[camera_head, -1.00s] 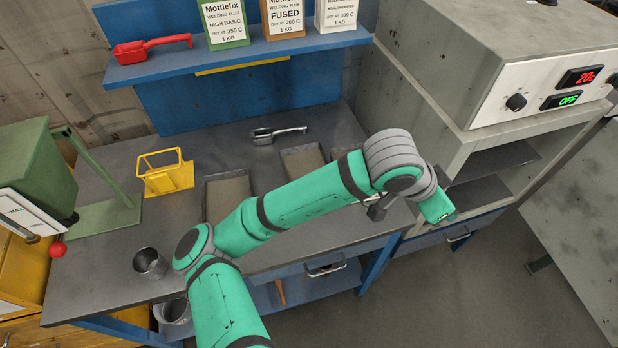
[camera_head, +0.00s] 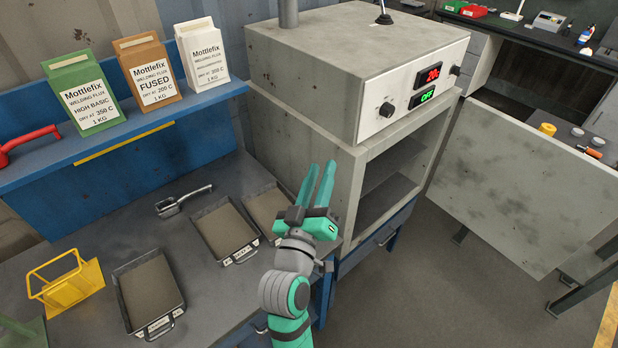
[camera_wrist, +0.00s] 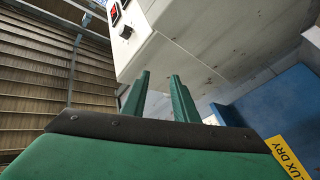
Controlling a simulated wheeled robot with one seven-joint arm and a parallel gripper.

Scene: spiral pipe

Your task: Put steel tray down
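Three shallow grey trays with labelled fronts and wire handles lie flat on the bench: the left tray (camera_head: 150,292), the middle tray (camera_head: 225,231) and the right tray (camera_head: 267,212). Each holds a flat brownish-grey fill. I cannot tell which one the task calls the steel tray.
The oven (camera_head: 350,70) reads OFF above an open compartment (camera_head: 390,175); its door (camera_head: 520,185) juts out to the right. A yellow wire holder (camera_head: 68,285) and metal scoop (camera_head: 184,201) are on the bench (camera_head: 110,235). Flux boxes stand on the blue shelf (camera_head: 140,130).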

